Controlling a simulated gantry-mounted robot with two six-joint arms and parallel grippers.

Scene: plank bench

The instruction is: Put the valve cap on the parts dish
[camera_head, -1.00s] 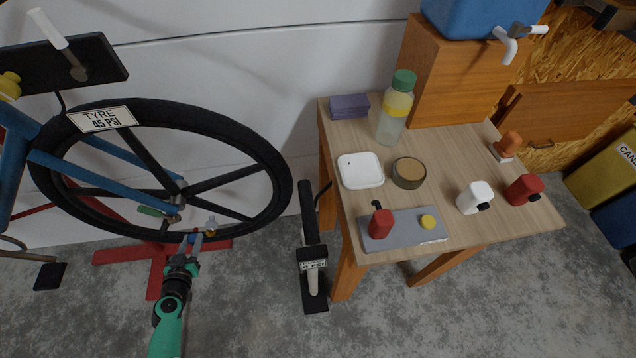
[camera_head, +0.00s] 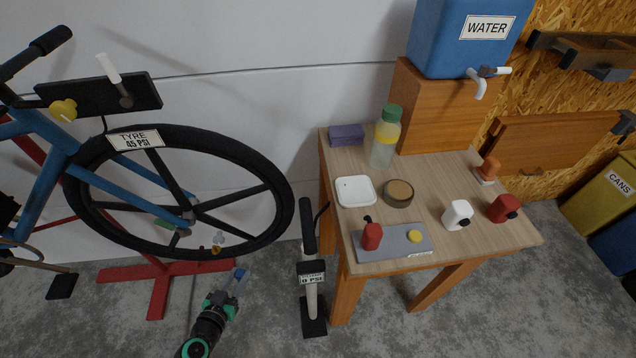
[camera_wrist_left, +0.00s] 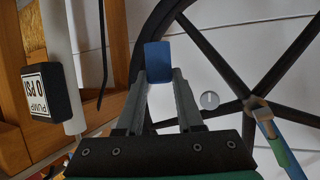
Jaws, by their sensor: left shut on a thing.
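A small blue cap (camera_head: 239,273), which I take as the valve cap, is between the fingertips of my left gripper (camera_head: 231,285). The left wrist view shows the blue cap (camera_wrist_left: 158,60) beyond the tips of the gripper (camera_wrist_left: 160,84), which is shut on it. They are low, in front of and below the bicycle wheel, left of the pump. A shallow white square dish (camera_head: 355,191), which looks like the parts dish, lies on the left side of the bench top and appears empty apart from a small dark mark. My right gripper is not in view.
The black floor pump (camera_head: 312,265) stands between my left gripper and the bench (camera_head: 460,180). A round tin (camera_head: 398,194) is right of the dish, a bottle (camera_head: 384,140) behind, and a grey mat (camera_head: 393,245) with a red bottle (camera_head: 371,236) in front.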

